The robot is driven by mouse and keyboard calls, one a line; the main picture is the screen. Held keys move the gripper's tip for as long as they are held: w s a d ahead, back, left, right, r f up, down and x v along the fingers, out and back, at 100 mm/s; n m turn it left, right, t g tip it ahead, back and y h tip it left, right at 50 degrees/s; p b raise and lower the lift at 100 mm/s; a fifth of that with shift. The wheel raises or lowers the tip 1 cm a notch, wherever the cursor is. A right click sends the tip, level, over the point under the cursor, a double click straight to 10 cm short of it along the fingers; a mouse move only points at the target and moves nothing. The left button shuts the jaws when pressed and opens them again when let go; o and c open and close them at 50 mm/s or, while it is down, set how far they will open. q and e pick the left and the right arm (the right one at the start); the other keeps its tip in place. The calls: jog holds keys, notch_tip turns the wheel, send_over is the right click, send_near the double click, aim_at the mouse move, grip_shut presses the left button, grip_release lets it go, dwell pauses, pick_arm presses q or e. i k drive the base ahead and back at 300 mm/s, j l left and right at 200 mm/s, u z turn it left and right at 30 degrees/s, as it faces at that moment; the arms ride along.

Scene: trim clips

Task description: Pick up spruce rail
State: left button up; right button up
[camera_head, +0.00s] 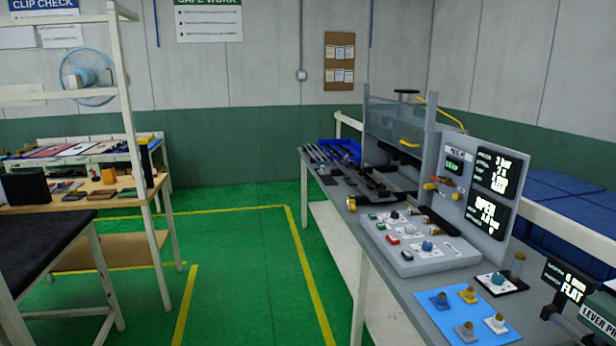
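Several long, thin dark rails (322,160) lie at the far end of the grey workbench (395,285) on the right. A larger dark assembly (370,184) lies just nearer on the same bench. At this size I cannot tell which piece is the spruce rail. Neither of my grippers is in view.
A control box (425,255) with buttons, a display panel (475,190) and a blue mat (466,315) with small knobs occupy the bench's near part. A blue bin (347,148) stands at its far end. Tables stand at left. The green floor (245,275) between is clear.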

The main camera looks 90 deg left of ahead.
aim_at(361, 173)
jog(key=j+u, duration=0.2)
jog(key=u, duration=0.3)
jog(key=j+u, duration=0.15)
jog(key=u, duration=0.35)
jog(key=j+u, duration=0.2)
jog(key=u, duration=0.3)
jog(key=i+j+u, duration=0.3)
jog(key=j+u, duration=0.15)
jog(key=i+j+u, duration=0.45)
jog(key=k, duration=0.1)
